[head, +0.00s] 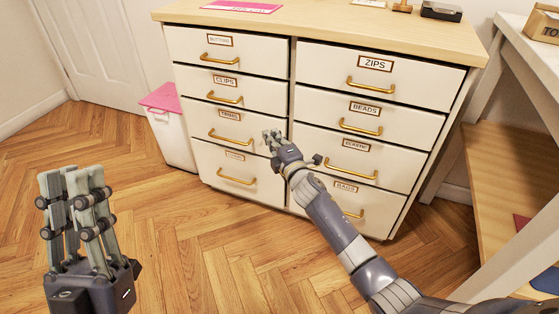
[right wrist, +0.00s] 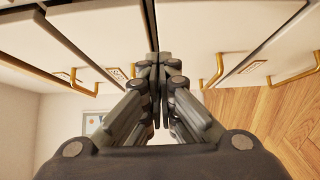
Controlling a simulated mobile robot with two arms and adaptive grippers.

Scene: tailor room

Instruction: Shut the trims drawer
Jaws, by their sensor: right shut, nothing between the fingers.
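The trims drawer (head: 205,124) is the third one down in the left column of the white cabinet. It has a brass handle (head: 231,141) and a small label. It looks nearly flush with its neighbours; I cannot tell whether a small gap is left. My right gripper (head: 268,136) is at the right end of this drawer's front, right of the handle, with its fingers together and empty. In the right wrist view its fingertips (right wrist: 158,62) are close to the drawer fronts; contact is unclear. My left gripper (head: 72,172) is upright above the floor, away from the cabinet, its fingers seen close together.
The cabinet's right column has drawers labelled zips (head: 330,64), beads and others. A white bin with a pink lid (head: 160,97) stands left of the cabinet. A wooden shelf unit (head: 500,170) stands at the right. The wooden floor in front is clear.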

